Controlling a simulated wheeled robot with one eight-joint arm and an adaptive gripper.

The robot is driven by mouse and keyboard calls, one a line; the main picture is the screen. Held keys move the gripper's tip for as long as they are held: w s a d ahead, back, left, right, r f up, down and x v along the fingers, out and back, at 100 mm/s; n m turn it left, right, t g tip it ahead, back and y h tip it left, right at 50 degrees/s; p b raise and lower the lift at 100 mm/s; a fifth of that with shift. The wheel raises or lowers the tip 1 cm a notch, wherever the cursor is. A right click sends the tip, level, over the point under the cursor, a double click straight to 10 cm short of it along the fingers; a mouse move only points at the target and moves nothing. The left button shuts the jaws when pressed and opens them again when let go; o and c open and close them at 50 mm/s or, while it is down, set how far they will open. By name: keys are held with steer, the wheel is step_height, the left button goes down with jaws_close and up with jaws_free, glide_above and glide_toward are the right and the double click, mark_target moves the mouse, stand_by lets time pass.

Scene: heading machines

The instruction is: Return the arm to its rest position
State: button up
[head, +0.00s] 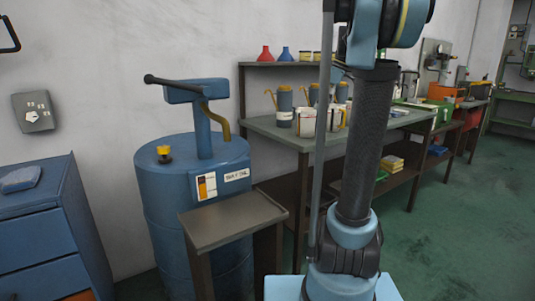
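My arm (366,150) rises from my base at the bottom middle of the head view. Its dark lower link stands nearly upright and leans slightly right. A blue joint (385,22) sits at the top edge of the picture. The rest of the arm and my gripper are out of the frame, so the gripper's state and anything in it are hidden.
A blue drum (165,205) with a hand pump stands left, behind a small brown stand (233,219). A long workbench (270,128) with bottles and cans runs behind my arm. A blue drawer cabinet (40,240) is far left. Green floor (470,235) is clear at right.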

steer(key=s+a+f+m+h, duration=0.1)
steer(key=s+f+m, duration=0.6)
steer(key=s+f, duration=0.8)
steer(key=s+a+f+m+t+h, duration=0.1)
steer(key=s+f+m+h, duration=0.2)
steer(key=s+f+m, duration=0.4)
steer(key=s+f, duration=0.8)
steer(key=s, duration=0.1)
steer(key=shift+s+a, duration=0.2)
steer(key=shift+a, duration=0.05)
